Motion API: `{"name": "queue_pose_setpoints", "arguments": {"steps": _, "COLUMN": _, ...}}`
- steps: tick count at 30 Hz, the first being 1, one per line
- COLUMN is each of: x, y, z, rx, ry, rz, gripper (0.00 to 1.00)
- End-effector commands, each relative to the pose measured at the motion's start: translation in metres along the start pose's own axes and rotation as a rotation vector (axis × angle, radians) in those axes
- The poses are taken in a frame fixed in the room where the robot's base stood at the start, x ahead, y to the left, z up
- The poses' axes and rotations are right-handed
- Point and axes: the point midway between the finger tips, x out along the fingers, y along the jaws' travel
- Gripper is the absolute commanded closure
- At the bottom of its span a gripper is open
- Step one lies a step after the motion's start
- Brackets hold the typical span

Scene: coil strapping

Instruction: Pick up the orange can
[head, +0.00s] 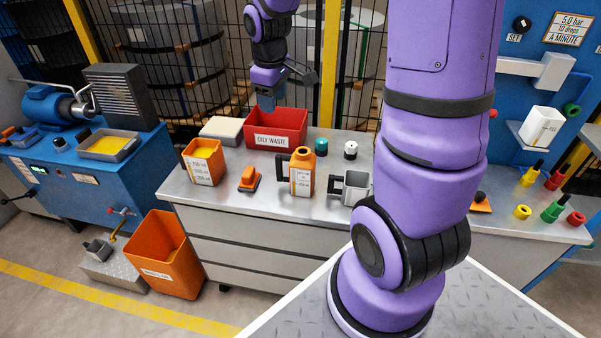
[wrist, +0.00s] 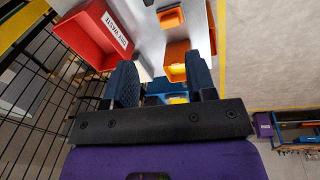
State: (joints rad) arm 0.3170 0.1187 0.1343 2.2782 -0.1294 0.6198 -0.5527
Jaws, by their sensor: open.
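The orange can (head: 302,174) stands upright on the grey workbench in the head view, with a dark handle on its left side and a white label on its front. My gripper (head: 267,101) is open and empty, up over the red bin area, behind and left of the can and apart from it. In the wrist view my gripper (wrist: 162,84) shows two dark, spread fingers with nothing held between them. I cannot make out the can there.
The red "OILY WASTE" bin (head: 290,125) stands behind the can. A grey mug (head: 355,188) is close on the right. Green (head: 321,147) and white (head: 351,150) items stand behind.

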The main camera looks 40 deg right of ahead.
Motion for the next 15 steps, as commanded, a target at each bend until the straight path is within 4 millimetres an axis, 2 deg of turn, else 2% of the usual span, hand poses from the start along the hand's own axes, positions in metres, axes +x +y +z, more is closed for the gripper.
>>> {"name": "queue_pose_setpoints", "arguments": {"steps": 1, "x": 0.021, "y": 0.008, "z": -0.002, "rx": -0.021, "ry": -0.018, "rz": -0.021, "gripper": 0.49}}
{"name": "queue_pose_setpoints", "arguments": {"steps": 3, "x": 0.045, "y": 0.017, "z": -0.005, "rx": -0.057, "ry": -0.031, "rz": -0.042, "gripper": 0.49}}
{"name": "queue_pose_setpoints", "arguments": {"steps": 9, "x": 0.106, "y": 0.036, "z": -0.008, "rx": -0.142, "ry": -0.051, "rz": -0.098, "gripper": 0.49}}
{"name": "queue_pose_setpoints", "arguments": {"steps": 12, "x": 0.126, "y": 0.040, "z": -0.008, "rx": -0.170, "ry": -0.055, "rz": -0.118, "gripper": 0.49}}
{"name": "queue_pose_setpoints", "arguments": {"steps": 15, "x": 0.137, "y": 0.043, "z": -0.008, "rx": -0.186, "ry": -0.055, "rz": -0.128, "gripper": 0.49}}
